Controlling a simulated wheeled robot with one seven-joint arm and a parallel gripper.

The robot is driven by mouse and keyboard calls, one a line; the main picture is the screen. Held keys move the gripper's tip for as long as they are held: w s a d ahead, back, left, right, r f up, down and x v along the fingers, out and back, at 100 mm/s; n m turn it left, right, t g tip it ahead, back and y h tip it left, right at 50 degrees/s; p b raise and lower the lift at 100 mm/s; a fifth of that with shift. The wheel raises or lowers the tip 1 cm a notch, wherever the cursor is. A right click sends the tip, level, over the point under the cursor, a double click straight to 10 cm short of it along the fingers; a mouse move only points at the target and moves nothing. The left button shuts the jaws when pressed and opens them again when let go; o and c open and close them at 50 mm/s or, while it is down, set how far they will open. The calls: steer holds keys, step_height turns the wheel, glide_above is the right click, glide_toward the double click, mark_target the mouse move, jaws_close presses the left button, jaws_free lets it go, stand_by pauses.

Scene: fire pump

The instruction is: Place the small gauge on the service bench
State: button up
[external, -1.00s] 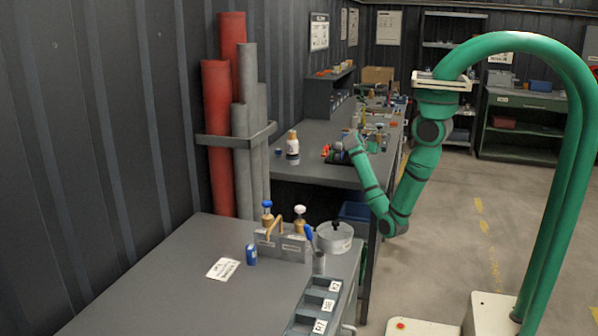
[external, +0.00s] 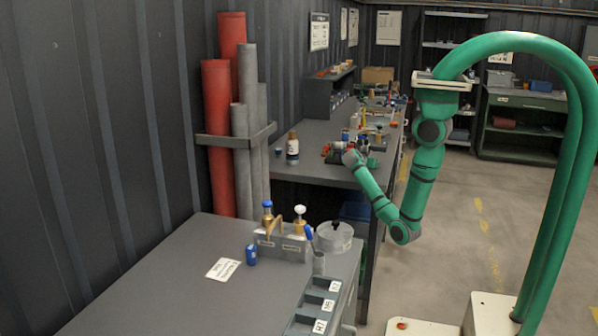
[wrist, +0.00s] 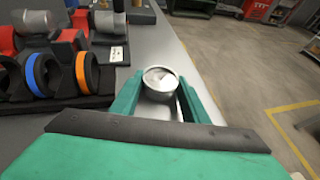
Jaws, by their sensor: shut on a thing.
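My gripper (wrist: 158,100) is shut on the small gauge, a round silver piece with a pale face (wrist: 161,79), held between the two teal fingers in the wrist view. The gauge is over or just beside the edge of a grey bench top; I cannot tell if it touches. In the external view my wrist is at the right edge of the far grey bench (external: 312,174), and the fingers and gauge cannot be made out. A nearer grey bench (external: 150,290) stands in front. I cannot tell which is the service bench.
In the wrist view a dark rack with blue and orange ringed parts (wrist: 82,72) stands close left of my gripper. Floor (wrist: 245,60) is open on the right. The near bench holds a valve block (external: 281,246), a blue can (external: 251,255) and a labelled tray (external: 318,305).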

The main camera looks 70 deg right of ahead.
steer(key=o, duration=1.1)
steer(key=shift+o, duration=0.2)
steer(key=v, duration=1.2)
steer(key=shift+r, duration=0.15)
